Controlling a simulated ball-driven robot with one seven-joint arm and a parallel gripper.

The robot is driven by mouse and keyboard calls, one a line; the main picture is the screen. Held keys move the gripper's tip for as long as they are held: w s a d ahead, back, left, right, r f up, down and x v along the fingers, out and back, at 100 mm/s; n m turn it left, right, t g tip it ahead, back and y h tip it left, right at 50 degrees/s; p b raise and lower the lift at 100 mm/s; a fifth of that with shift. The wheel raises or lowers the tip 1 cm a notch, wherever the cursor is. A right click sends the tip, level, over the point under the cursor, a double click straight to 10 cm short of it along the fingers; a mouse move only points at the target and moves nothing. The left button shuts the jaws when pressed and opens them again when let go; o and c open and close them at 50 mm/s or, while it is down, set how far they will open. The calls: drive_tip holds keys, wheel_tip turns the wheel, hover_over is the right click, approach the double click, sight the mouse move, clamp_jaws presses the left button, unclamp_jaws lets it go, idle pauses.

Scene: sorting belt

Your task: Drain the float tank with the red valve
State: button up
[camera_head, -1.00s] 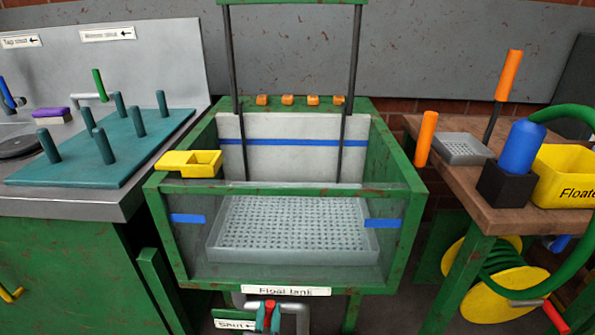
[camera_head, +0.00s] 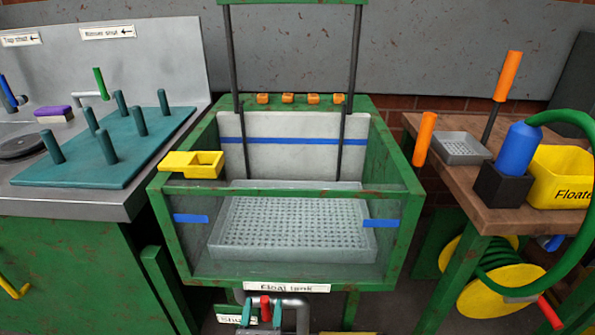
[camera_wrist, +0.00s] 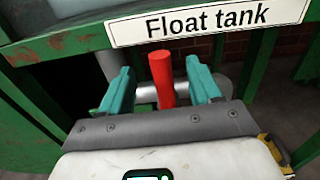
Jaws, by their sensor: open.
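The float tank (camera_head: 400,230) is a green-framed clear box with a grey perforated tray (camera_head: 290,250) inside and blue tape marks. Its "Float tank" label also shows in the wrist view (camera_wrist: 205,22). Below it, the red valve handle (camera_wrist: 161,78) stands upright in front of a grey pipe (camera_wrist: 222,85). In the head view the red handle (camera_head: 265,306) is at the bottom edge. My gripper (camera_wrist: 160,88) is open, its two teal fingers on either side of the handle. I cannot tell whether they touch it. In the head view my gripper (camera_head: 262,312) is partly cut off.
A metal counter with a teal peg board (camera_head: 110,150) stands at left. A wooden bench at right holds a blue nozzle (camera_head: 520,147) and a yellow bin (camera_head: 565,178). A yellow hose reel (camera_head: 495,290) hangs beneath it. The tank's lower green frame is close above my gripper.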

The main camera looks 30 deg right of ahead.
drive_tip(key=shift+s, duration=0.1)
drive_tip(key=p+v, duration=0.2)
drive_tip(key=v, duration=0.5)
drive_tip(key=shift+s+a, duration=0.2)
drive_tip(key=shift+s, duration=0.15)
idle(0.6)
